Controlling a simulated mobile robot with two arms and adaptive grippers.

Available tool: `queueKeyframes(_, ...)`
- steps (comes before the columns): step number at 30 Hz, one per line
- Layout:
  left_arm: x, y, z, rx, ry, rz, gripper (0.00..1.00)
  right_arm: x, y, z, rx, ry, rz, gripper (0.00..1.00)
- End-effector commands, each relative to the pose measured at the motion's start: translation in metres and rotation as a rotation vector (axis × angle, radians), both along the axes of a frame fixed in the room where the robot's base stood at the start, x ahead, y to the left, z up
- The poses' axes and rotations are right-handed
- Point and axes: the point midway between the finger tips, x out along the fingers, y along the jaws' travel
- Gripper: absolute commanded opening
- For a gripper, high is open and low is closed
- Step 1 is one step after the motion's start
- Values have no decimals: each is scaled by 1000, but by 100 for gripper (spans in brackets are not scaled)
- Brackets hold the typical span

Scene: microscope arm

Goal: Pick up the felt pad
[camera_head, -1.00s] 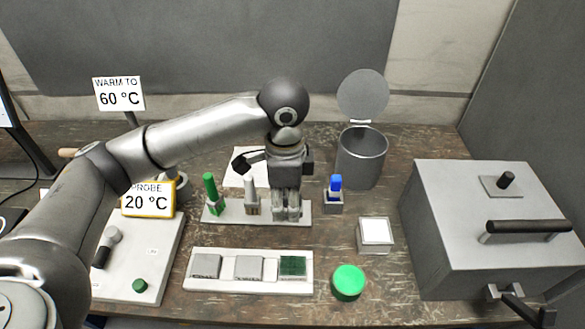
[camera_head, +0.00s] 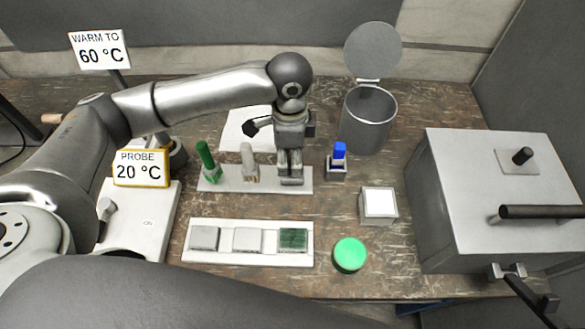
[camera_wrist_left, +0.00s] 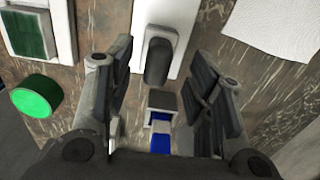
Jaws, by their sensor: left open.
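My left gripper (camera_head: 290,172) is open over the right end of the white rack (camera_head: 225,184). In the left wrist view its two fingers (camera_wrist_left: 163,92) stand apart, with nothing held between them. Ahead of them a dark grey rounded piece (camera_wrist_left: 157,60) lies in a seat at the rack's end; the fingers hide it in the head view. A white tray (camera_head: 248,260) at the front carries two grey square pads (camera_head: 204,238) and a dark green square one (camera_head: 293,240). I cannot tell for sure which piece is felt. My right gripper is out of view.
A green pen (camera_head: 206,158) and a pale stick (camera_head: 248,160) stand in the rack. A blue-topped piece (camera_head: 339,152) stands right of the gripper. A metal bin (camera_head: 368,122), white square block (camera_head: 379,204), green disc (camera_head: 350,254) and large grey box (camera_head: 490,190) are farther right.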

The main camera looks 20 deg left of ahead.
Motion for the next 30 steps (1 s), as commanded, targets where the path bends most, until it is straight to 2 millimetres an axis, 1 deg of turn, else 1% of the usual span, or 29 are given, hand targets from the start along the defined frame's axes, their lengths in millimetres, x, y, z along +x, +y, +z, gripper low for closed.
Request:
queueKeyframes(1,0,-3,-5,1,5,1,48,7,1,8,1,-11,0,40)
queueKeyframes(3,0,-6,-16,1,5,0,48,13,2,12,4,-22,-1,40)
queueKeyframes(7,0,-5,-32,0,3,0,48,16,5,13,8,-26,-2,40)
queueKeyframes(10,1,-5,-36,-1,1,-1,48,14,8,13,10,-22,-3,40)
queueKeyframes(15,1,-5,-37,-1,0,-1,48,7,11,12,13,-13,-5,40)
queueKeyframes(17,1,-5,-37,-1,0,-1,42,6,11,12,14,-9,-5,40)
queueKeyframes(26,1,-5,-36,-1,0,-1,3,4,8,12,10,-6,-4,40)
queueKeyframes(27,1,-5,-36,-1,0,-1,0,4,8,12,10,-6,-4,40)
queueKeyframes(30,1,-5,-36,-1,0,-1,0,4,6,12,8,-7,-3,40)
